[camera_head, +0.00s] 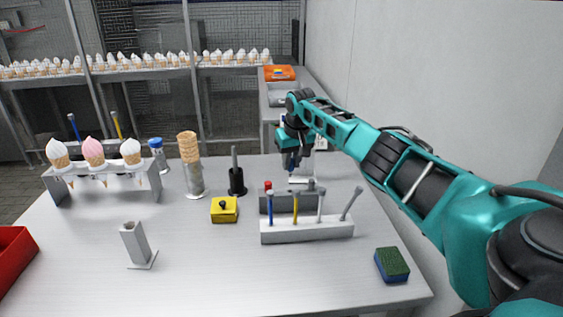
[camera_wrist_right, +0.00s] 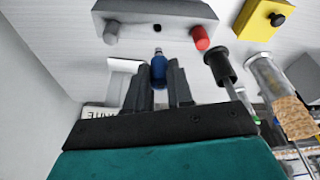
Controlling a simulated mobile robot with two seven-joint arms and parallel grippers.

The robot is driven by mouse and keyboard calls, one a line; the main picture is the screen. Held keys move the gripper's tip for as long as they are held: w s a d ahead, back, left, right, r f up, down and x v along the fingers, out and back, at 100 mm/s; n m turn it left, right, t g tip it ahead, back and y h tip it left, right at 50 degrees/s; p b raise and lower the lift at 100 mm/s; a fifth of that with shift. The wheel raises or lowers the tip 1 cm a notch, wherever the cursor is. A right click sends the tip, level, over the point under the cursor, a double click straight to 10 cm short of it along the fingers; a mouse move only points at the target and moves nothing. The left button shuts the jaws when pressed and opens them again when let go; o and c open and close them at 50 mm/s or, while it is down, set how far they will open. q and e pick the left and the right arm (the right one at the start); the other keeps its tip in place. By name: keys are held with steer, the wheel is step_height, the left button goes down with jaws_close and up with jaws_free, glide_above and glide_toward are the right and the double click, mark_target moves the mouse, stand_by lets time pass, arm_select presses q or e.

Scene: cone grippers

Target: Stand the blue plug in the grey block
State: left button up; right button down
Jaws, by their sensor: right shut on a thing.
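My right gripper (camera_head: 291,168) hangs over the back of the table, behind the grey block (camera_head: 290,204). In the right wrist view the gripper (camera_wrist_right: 166,82) is shut on the blue plug (camera_wrist_right: 158,70), whose narrow tip points towards the block. The grey block in that view (camera_wrist_right: 150,12) carries a red plug (camera_wrist_right: 200,38) and a grey plug (camera_wrist_right: 110,34), with a dark empty hole between them. The blue plug appears apart from the block. In the head view a white rack partly hides the block. My left gripper is not in view.
The white rack (camera_head: 307,231) with several upright tools stands in front of the block. A black holder (camera_head: 237,183), a yellow box (camera_head: 224,210), a cone stack (camera_head: 189,147) and an ice-cream stand (camera_head: 104,183) are to the left. A sponge (camera_head: 391,264) lies at front right.

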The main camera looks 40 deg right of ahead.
mark_target(292, 168)
steer(key=shift+f, duration=0.1)
stand_by(0.3)
steer(key=shift+f+b, duration=0.65)
steer(key=shift+f, duration=1.3)
steer(key=shift+r, duration=0.15)
steer(key=shift+p, duration=0.4)
steer(key=shift+f+b, duration=0.65)
steer(key=shift+f, duration=1.05)
steer(key=c, duration=0.9)
jaws_free()
